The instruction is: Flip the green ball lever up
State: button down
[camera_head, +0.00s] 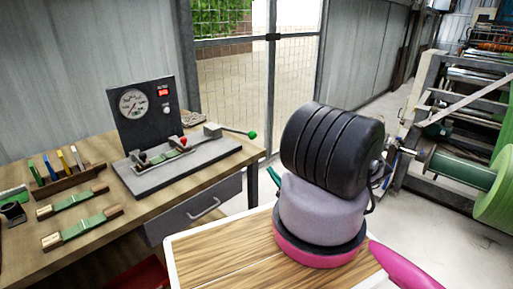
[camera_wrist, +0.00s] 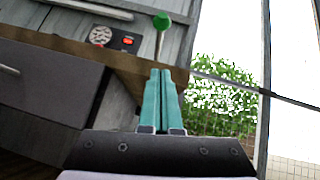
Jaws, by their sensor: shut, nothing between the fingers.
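The green ball (camera_head: 252,135) is the tip of a thin lever that sticks out to the right from the grey test fixture (camera_head: 170,181) on the workbench, past the bench's right end. In the wrist view the green ball (camera_wrist: 162,21) shows at the top on its thin rod, beyond my fingertips. My gripper (camera_wrist: 161,72) is shut and empty, its two teal fingers together, pointing towards the bench edge just below the ball. The fingers look apart from the ball. In the head view my arm hides most of the gripper; only a teal bit shows at its left.
The wooden bench (camera_head: 95,236) carries a dark gauge panel (camera_head: 147,113), a rack of coloured tools (camera_head: 66,180) and green-and-wood pieces. A drawer (camera_head: 196,209) is under the bench top. A mesh gate (camera_head: 232,80) stands behind. A machine with a green roll (camera_head: 495,195) is at right.

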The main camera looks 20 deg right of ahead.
aim_at(258, 154)
jog(key=x, duration=1)
notch_tip(258, 154, up, 3)
jog(key=shift+s+a+f, duration=0.1)
jog(key=shift+a+f, duration=0.1)
jog(key=shift+a+r, duration=0.2)
jog(key=shift+r, duration=0.5)
jog(key=shift+r, duration=0.1)
